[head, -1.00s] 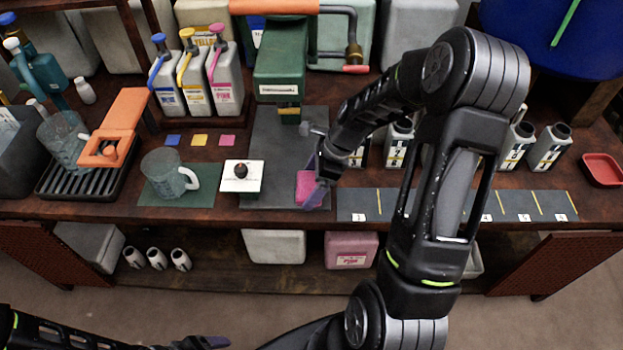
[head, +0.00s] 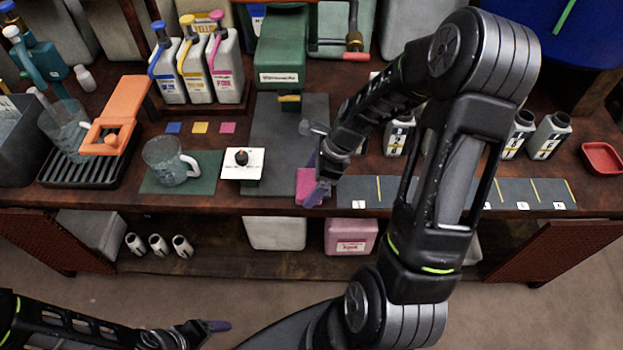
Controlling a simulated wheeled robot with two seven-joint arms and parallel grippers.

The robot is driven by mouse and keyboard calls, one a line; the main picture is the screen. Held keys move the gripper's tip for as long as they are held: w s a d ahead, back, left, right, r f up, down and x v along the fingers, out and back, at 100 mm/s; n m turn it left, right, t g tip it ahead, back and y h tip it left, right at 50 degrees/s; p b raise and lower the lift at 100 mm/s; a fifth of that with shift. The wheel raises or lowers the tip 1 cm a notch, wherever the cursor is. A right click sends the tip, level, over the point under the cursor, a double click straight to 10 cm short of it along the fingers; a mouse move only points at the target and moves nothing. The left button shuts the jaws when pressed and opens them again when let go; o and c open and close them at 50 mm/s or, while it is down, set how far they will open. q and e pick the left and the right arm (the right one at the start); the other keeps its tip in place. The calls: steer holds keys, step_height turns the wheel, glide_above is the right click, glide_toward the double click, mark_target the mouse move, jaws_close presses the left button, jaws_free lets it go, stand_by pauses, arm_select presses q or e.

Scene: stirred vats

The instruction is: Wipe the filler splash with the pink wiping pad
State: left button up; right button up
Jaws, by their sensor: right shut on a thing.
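The pink wiping pad (head: 305,183) is at the front right edge of the dark grey mat (head: 272,125), below the green filler (head: 281,55). My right gripper (head: 319,182) is shut on the pad; its fingers hide part of it. I cannot tell whether the pad touches the mat. No splash can be made out; the pad, gripper and arm cover part of the surface. My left gripper (head: 213,328) is low at the bottom, in front of the bench and away from the pad; its jaw gap is unclear.
A white block with a black knob (head: 243,165) stands just left of the pad. A clear jug (head: 168,162) is on a green mat farther left. A numbered dark strip (head: 365,190) lies to the right, with bottles behind it and a red tray (head: 603,158) at far right.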

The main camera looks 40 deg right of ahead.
mark_target(311, 170)
steer(key=shift+w, duration=0.1)
steer(key=shift+w+d+f, duration=0.1)
steer(key=shift+w+d, duration=1.15)
steer(key=shift+w, duration=0.25)
steer(key=shift+w+d+p, duration=0.2)
steer(key=shift+w+d, duration=0.45)
steer(key=shift+w, duration=0.15)
steer(key=shift+w+d+p, duration=0.2)
steer(key=shift+w+d, duration=0.4)
steer(key=shift+w, duration=0.2)
